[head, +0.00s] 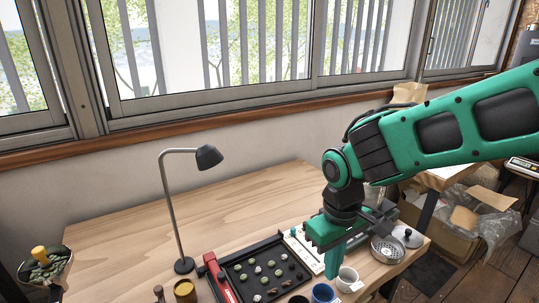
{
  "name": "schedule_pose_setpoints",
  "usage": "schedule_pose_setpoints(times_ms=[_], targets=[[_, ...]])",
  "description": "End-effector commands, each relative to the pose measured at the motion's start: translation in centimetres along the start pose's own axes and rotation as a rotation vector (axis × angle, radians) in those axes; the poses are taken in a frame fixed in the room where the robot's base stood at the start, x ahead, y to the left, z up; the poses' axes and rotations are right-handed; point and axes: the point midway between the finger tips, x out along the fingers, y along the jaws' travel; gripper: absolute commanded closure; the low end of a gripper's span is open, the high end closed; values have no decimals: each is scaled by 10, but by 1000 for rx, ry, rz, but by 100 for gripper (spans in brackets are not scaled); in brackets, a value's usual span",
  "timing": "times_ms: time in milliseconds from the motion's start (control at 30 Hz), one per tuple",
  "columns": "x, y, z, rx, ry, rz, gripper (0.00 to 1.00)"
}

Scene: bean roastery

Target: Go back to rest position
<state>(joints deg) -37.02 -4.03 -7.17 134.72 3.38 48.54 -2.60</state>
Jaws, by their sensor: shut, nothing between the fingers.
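My green arm comes in from the right of the head view and bends down over the right part of the wooden table (130,258). My gripper (333,272) points downward with its fingers together and nothing visible between them. It is just left of a white cup (348,281) and in front of a white strip (302,250) beside the black tray. Whether the fingertips touch anything cannot be told. The gripper and wrist hide part of the table behind them.
A black tray (244,258) holds several small green and brown pieces, with a red-handled tool (218,276) at its left. A lamp (168,190) stands behind. The table's back left is clear.

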Motion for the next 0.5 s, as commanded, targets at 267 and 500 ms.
schedule_pose_setpoints(times_ms=[267, 500], targets=[[-20, 100, 74, 366, -5, 0, 100], [-30, 149, 155, 673, -12, -7, 100]])
